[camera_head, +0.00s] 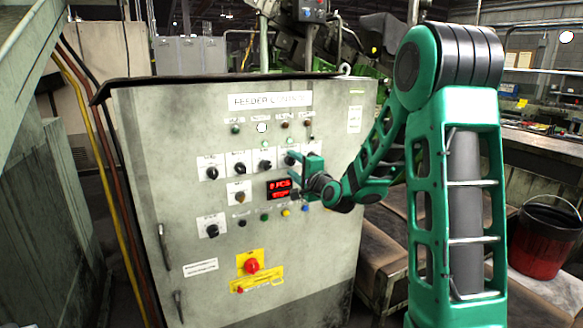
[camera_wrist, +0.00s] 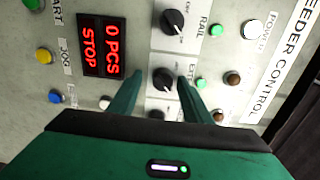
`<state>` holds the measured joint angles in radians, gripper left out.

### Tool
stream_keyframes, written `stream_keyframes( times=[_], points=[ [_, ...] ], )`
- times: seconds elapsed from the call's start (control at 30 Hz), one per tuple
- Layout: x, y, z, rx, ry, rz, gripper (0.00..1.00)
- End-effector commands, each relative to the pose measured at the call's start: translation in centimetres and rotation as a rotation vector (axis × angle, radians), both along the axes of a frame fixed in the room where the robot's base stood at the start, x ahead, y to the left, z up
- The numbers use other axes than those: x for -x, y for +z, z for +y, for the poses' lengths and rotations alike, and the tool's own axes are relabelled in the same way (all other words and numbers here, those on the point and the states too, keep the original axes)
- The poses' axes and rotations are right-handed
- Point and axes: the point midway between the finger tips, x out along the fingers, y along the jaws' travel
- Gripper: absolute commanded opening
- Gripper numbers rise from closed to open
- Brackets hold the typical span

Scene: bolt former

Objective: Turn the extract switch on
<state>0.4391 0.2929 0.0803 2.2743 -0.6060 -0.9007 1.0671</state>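The extract switch is a black rotary knob (camera_wrist: 163,80) on a white plate. Its label, beginning "EXT", is partly covered. In the head view it appears as the knob (camera_head: 290,160) right of the middle of the upper knob row, partly behind my gripper. My gripper (camera_wrist: 160,77) is open and faces the panel, with one green finger on each side of the knob in the wrist view. It also shows in the head view (camera_head: 299,168). I cannot tell whether the fingers touch the knob. Its pointer setting is hard to read.
The rail knob (camera_wrist: 172,21) sits beside it, and another knob (camera_wrist: 156,114) is partly hidden by my gripper. A red display (camera_head: 279,188) reads "0 PCS STOP". Colored buttons and a red main switch (camera_head: 252,265) sit lower on the feeder control cabinet (camera_head: 190,120).

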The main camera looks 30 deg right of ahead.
Motion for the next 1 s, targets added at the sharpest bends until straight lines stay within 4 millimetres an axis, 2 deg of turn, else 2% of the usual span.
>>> stream_keyframes(
  times=[0.37,0.47,0.8,1.0],
  points=[
    [0.5,0.2,0.0,0.001,0.0,-0.004,0.44],
    [1.7,0.2,0.0,0.001,-0.001,-0.004,0.44],
    [8.0,0.1,-0.1,-0.001,-0.004,-0.002,0.44],
    [10.0,0.1,0.0,0.001,-0.001,-0.001,0.44]
  ],
)
